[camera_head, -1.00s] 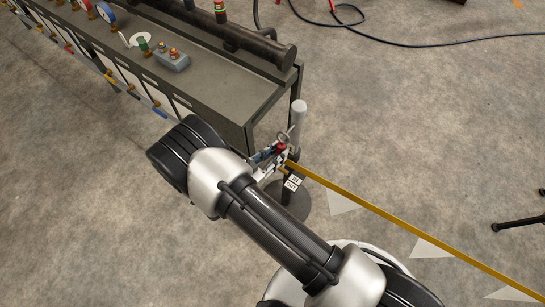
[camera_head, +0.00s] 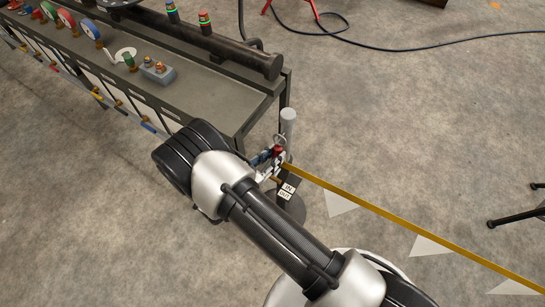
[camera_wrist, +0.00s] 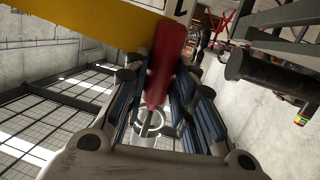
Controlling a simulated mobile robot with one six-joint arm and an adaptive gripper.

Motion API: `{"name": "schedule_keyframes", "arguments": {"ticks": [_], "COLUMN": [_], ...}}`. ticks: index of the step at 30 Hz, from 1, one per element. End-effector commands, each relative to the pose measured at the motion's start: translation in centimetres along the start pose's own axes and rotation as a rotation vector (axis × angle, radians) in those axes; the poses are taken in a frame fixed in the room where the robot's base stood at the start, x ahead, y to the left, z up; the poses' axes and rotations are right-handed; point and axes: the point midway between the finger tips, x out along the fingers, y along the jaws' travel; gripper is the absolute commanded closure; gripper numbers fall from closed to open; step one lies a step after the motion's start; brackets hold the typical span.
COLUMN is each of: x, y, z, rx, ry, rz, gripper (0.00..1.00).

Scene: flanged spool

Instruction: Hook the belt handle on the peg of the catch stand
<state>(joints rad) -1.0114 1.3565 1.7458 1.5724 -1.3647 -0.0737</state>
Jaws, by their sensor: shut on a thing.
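My gripper (camera_head: 267,165) is shut on the red belt handle (camera_head: 277,152), close beside the catch stand's light grey post (camera_head: 288,122). In the wrist view the red handle (camera_wrist: 163,65) lies between the two fingers, with a metal ring (camera_wrist: 149,121) at its near end. The yellow belt (camera_head: 385,216) runs taut from the handle to the lower right; it also crosses the top of the wrist view (camera_wrist: 75,14). The stand carries an IN/OUT label (camera_head: 287,190) and has a dark round base (camera_head: 291,210). I cannot make out the peg, nor whether the ring touches it.
White triangular pennants (camera_head: 432,245) hang along the belt. A black cable (camera_head: 400,45) lies on the floor. Floor to the right is mostly clear.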

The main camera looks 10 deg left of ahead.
Motion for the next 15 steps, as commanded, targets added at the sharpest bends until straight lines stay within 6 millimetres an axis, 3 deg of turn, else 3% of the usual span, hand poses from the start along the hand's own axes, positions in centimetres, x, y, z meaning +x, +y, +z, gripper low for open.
{"name": "schedule_keyframes", "arguments": {"ticks": [11, 12, 15], "x": [-0.02, -0.02, -0.02], "y": [0.0, 0.0, 0.0], "z": [-0.04, -0.04, -0.04], "rx": [0.001, 0.001, 0.001], "ry": [0.0, 0.001, 0.0], "rz": [0.0, 0.0, 0.0], "gripper": [1.0, 0.75, 0.68]}}
